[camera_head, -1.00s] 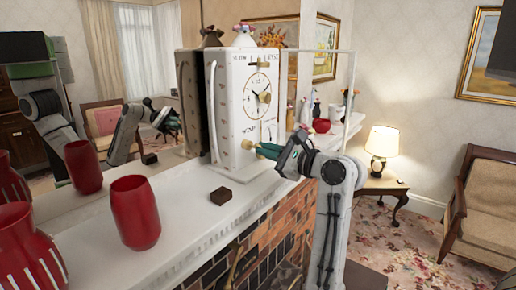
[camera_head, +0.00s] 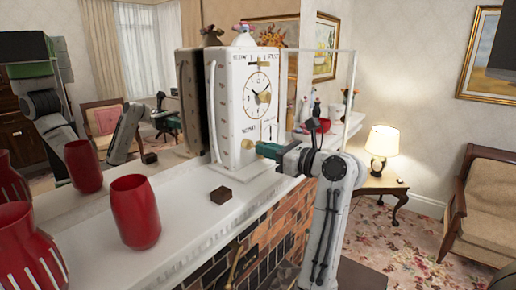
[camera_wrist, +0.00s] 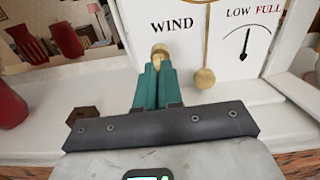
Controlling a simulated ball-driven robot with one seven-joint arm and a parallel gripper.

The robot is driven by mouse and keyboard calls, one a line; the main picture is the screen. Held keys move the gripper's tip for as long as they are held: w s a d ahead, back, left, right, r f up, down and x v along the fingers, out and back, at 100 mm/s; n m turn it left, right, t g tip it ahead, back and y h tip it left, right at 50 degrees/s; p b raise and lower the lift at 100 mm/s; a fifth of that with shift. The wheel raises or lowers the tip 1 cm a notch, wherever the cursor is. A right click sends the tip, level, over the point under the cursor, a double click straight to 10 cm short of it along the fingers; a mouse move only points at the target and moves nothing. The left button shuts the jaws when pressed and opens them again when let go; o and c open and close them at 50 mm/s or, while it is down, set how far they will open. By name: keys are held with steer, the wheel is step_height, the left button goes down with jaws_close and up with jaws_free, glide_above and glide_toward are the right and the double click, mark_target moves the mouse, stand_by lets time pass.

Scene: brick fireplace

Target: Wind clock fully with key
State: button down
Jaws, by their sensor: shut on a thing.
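The gauge needle points nearly straight up, between the two words. My gripper (camera_wrist: 160,66) has green fingers shut on a small brass key (camera_wrist: 160,51) at the clock's front below WIND. The fingers hide much of the key, so I cannot tell how deep it sits.
A small dark wooden block (camera_head: 221,195) lies on the white mantel (camera_head: 185,215), left of the clock. A red vase (camera_head: 134,212) and a striped red vase (camera_head: 28,250) stand further left. A mirror is behind. A red bowl and small ornaments are right of the clock.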

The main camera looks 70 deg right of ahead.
steer(key=shift+w+m, duration=0.15)
steer(key=shift+m, duration=0.45)
steer(key=m, duration=0.2)
steer(key=shift+m, duration=0.4)
steer(key=shift+r+m, duration=0.2)
steer(key=shift+m, duration=0.4)
steer(key=shift+f+m, duration=0.15)
steer(key=shift+m, duration=0.15)
steer(key=c, duration=0.7)
jaws_free()
steer(key=shift+c, duration=0.2)
